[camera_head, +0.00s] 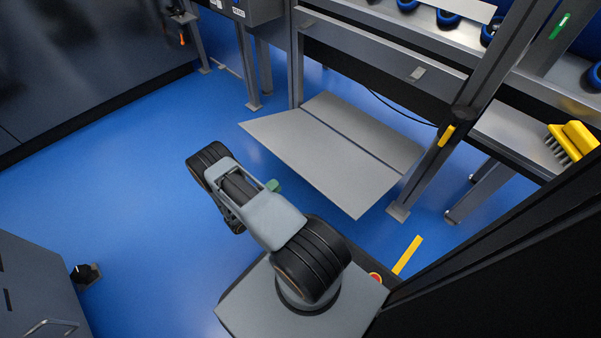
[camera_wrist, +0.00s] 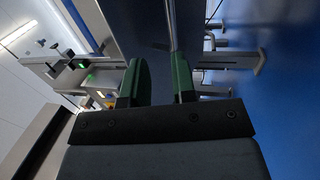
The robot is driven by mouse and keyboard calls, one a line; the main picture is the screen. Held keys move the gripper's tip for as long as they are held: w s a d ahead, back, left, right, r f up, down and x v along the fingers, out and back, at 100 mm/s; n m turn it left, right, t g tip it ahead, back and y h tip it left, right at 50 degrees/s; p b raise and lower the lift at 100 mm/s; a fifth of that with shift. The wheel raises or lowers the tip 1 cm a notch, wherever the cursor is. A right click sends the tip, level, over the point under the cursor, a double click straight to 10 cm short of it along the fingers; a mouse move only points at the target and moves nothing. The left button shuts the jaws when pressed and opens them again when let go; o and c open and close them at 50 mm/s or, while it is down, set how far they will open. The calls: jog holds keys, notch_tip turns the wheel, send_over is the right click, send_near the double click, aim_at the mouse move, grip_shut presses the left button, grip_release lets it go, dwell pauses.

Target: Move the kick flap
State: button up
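The kick flap appears to be the wide grey plate (camera_head: 330,165) low in the frame opening, sloping out over the blue floor. A dark gap separates it from a second grey plate behind it. My gripper (camera_head: 272,186) shows only as a bit of green left of the plate, mostly hidden by my arm. In the wrist view, my gripper's two green fingers (camera_wrist: 162,72) are apart. A dark panel with a thin pale edge (camera_wrist: 171,25) lies beyond the gap between them. I cannot tell whether this is the flap or whether a finger touches it.
Metal posts stand on both sides of the plate; the right one carries a yellow handle (camera_head: 447,135). A yellow brush (camera_head: 572,142) lies on a shelf at right. A grey cabinet (camera_head: 35,290) is at lower left. Blue floor (camera_head: 120,190) is clear at left.

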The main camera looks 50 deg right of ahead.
jog(key=f, duration=0.1)
jog(key=b, duration=0.4)
send_near(318, 156)
jog(key=w+d, duration=0.2)
jog(key=d, duration=0.1)
jog(key=shift+d+r+t, duration=0.1)
jog(key=shift+t, duration=0.3)
grip_shut()
